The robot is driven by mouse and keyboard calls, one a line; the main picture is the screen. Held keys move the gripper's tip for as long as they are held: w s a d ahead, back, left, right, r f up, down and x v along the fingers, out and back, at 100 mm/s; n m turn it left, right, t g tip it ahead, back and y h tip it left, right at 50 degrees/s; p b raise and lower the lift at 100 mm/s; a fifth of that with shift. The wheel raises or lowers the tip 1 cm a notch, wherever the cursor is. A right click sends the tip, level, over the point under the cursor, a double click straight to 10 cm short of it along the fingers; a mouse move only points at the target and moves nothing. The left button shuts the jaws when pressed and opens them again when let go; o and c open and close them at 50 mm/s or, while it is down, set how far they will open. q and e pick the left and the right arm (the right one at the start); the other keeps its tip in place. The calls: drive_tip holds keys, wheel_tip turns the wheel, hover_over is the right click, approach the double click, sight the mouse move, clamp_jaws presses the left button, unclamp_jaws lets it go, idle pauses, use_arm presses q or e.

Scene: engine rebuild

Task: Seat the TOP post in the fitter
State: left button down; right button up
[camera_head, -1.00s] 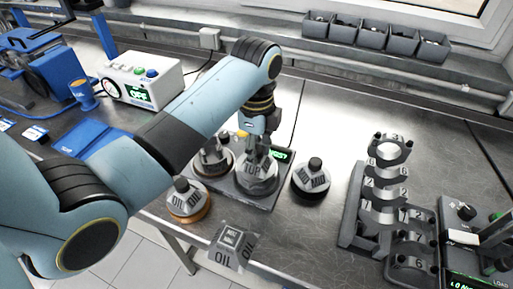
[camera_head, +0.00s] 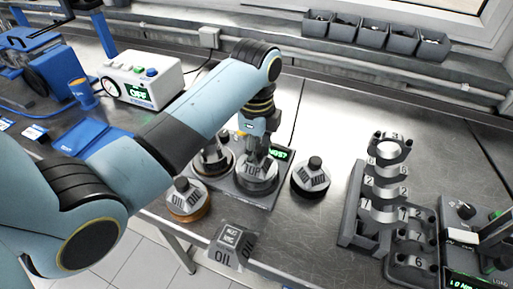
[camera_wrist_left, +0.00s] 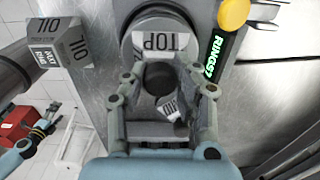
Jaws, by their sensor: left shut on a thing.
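The TOP post (camera_head: 257,180), a grey round piece with a dark knob and a TOP label, stands upright in the fitter (camera_head: 276,187), a dark plate with a green-lit display. My left gripper (camera_head: 257,148) comes down from above and is shut on the post's knob. In the left wrist view, the TOP post (camera_wrist_left: 160,43) shows its label, with its knob between the fingers of my left gripper (camera_wrist_left: 160,85). The post's underside is hidden, so I cannot tell how fully it sits. A jointed gripper-like part, perhaps my right gripper (camera_wrist_left: 38,135), shows at lower left there.
The OIL DIE post (camera_head: 187,203) stands front left, the MID post (camera_head: 311,180) to the right, and another post (camera_head: 213,158) behind left. An OIL block (camera_head: 232,245) lies in front. A numbered rack (camera_head: 372,218) stands right. Bare table lies between the MID post and rack.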

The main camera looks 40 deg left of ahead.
use_arm(q)
drive_tip(key=shift+f, duration=0.25)
idle(0.5)
drive_tip(key=c, duration=0.5)
unclamp_jaws()
drive_tip(key=shift+c, duration=0.2)
drive_tip(key=shift+r, duration=3.1)
